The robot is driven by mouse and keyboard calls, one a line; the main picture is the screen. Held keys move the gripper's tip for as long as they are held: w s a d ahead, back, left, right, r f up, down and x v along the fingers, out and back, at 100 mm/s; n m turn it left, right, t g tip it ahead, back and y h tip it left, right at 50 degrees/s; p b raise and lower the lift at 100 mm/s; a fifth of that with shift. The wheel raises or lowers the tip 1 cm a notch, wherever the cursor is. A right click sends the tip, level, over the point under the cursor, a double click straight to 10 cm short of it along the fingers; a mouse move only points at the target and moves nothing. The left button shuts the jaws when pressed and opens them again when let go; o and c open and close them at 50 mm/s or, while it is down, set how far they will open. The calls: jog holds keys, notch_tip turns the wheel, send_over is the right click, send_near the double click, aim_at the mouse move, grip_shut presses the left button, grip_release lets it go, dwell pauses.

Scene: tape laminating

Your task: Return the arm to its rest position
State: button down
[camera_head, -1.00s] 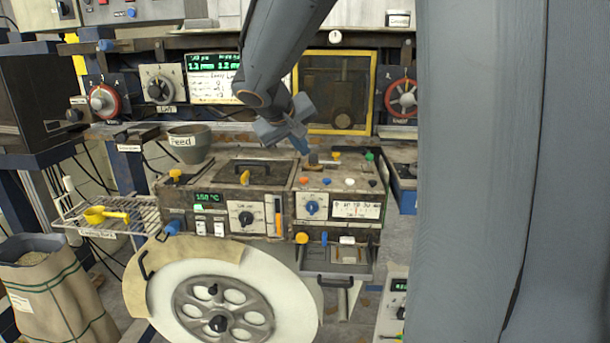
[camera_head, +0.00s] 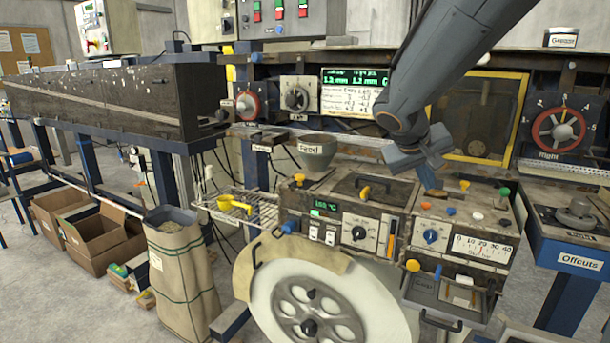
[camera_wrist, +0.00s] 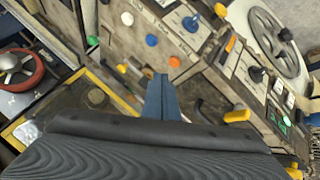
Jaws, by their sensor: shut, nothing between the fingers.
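My gripper (camera_head: 428,178) hangs at the end of my arm, above the top of the laminating machine (camera_head: 400,205) in the head view. Its blue fingers are closed together and hold nothing. In the wrist view the shut fingers (camera_wrist: 162,98) point over the machine's panel of coloured knobs. The fingertips look close to the machine top in the head view, but I cannot tell whether they touch it.
A wire rack with a yellow scoop (camera_head: 234,204) is further left. A red handwheel (camera_head: 558,130) and an Offcuts bin (camera_head: 580,258) are at right. A sack and cardboard boxes (camera_head: 95,235) stand on the left floor.

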jog(key=s+a+f+g+y, duration=0.2)
jog(key=s+a+f+y, duration=0.1)
jog(key=s+a+f, duration=0.4)
jog(key=s+a+f+n+g+y, duration=0.1)
jog(key=s+a+f+g+y, duration=0.1)
jog(key=s+a+f, duration=0.6)
jog(key=s+f+y, duration=0.1)
jog(key=s+f, duration=0.4)
jog(key=shift+s+y, duration=0.3)
jog(key=shift+s, duration=0.05)
